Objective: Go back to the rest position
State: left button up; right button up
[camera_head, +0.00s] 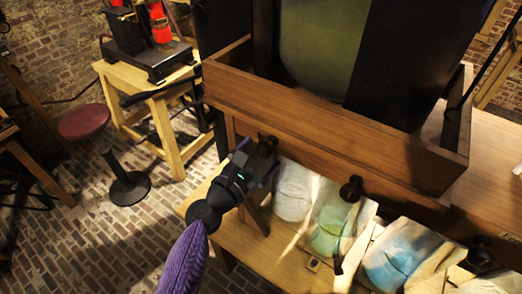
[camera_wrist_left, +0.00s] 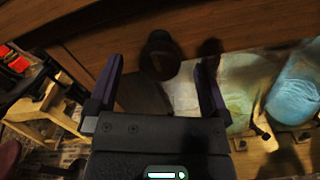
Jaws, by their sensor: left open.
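My left gripper (camera_head: 262,164) reaches in from the lower left in the head view, over the left end of the wooden bench. In the left wrist view its two fingers (camera_wrist_left: 160,85) stand apart with nothing clamped between them. A dark round knob (camera_head: 267,143) is just beyond the fingertips; in the wrist view this dark knob (camera_wrist_left: 160,55) shows between the fingers. I cannot tell whether the fingers touch it. My right gripper does not show.
Jars with pale, green and blue contents (camera_head: 328,232) lie under the wooden box (camera_head: 330,125), close right of the gripper. More dark knobs (camera_head: 351,188) stick out there. A red stool (camera_head: 86,122) and a wooden table (camera_head: 165,130) stand left. Brick floor (camera_head: 90,230) is open at lower left.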

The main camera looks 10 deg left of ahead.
pick_arm(q)
jog(key=v, duration=0.3)
